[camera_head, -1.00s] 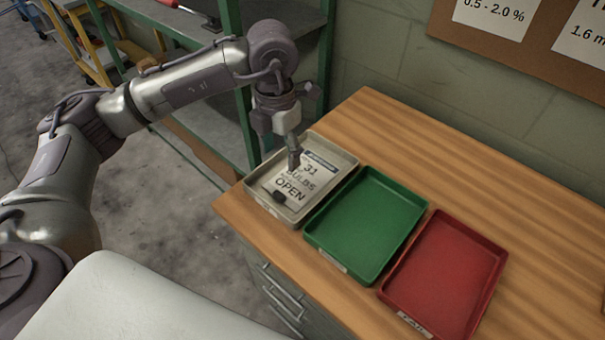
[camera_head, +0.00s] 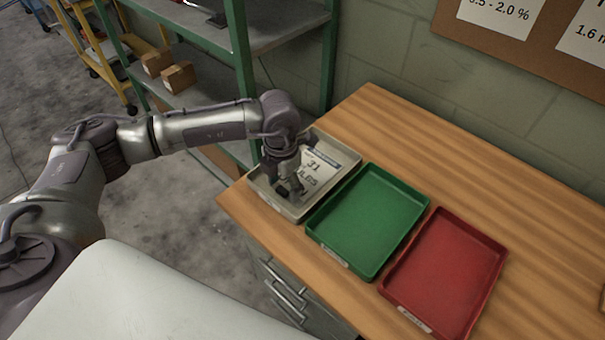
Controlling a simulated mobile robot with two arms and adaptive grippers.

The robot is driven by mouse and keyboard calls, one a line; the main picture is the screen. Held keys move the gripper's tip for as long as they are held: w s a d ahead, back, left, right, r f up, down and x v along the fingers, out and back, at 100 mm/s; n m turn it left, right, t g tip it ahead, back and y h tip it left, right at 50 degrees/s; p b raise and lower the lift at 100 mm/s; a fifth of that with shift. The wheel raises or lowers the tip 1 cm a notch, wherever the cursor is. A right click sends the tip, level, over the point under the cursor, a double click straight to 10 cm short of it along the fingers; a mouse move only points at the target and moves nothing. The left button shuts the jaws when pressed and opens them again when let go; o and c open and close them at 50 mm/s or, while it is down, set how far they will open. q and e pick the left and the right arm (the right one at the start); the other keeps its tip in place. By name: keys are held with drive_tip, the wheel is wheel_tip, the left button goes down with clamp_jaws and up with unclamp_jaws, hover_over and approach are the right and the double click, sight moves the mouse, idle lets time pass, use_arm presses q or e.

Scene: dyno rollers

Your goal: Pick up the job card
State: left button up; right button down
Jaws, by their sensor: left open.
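The job card (camera_head: 323,166) is a white sheet with dark printing, including "31". It lies in the beige tray (camera_head: 349,178) at the left end of the wooden bench. A small black piece is at its near end. My left gripper (camera_head: 290,190) is open, pointing down over the near part of the card, low inside the tray. The gripper and wrist hide the card's left and near parts. I cannot tell whether the fingers touch the card. My right gripper is not in view.
A green tray (camera_head: 322,240) and a red tray (camera_head: 399,297) stand to the right of the beige one, both empty. The bench (camera_head: 470,165) is clear behind them. A green-framed shelf (camera_head: 243,70) with small boxes (camera_head: 178,76) stands close on the left, behind my arm.

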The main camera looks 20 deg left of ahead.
use_arm(q)
drive_tip(key=shift+f, duration=0.1)
drive_tip(key=shift+c, duration=0.3)
clamp_jaws()
drive_tip(key=shift+r, duration=0.75)
wheel_tip(320, 180, up, 3)
drive_tip(key=shift+f+b, duration=0.1)
drive_tip(key=shift+b, duration=0.2)
drive_tip(key=s+a+r, duration=0.1)
drive_tip(key=s+r, duration=0.5)
drive_tip(key=s, duration=0.5)
drive_tip(key=shift+s+a+r+b, duration=0.15)
drive_tip(key=shift+s+r+b, duration=0.2)
drive_tip(key=shift+r+b, duration=0.1)
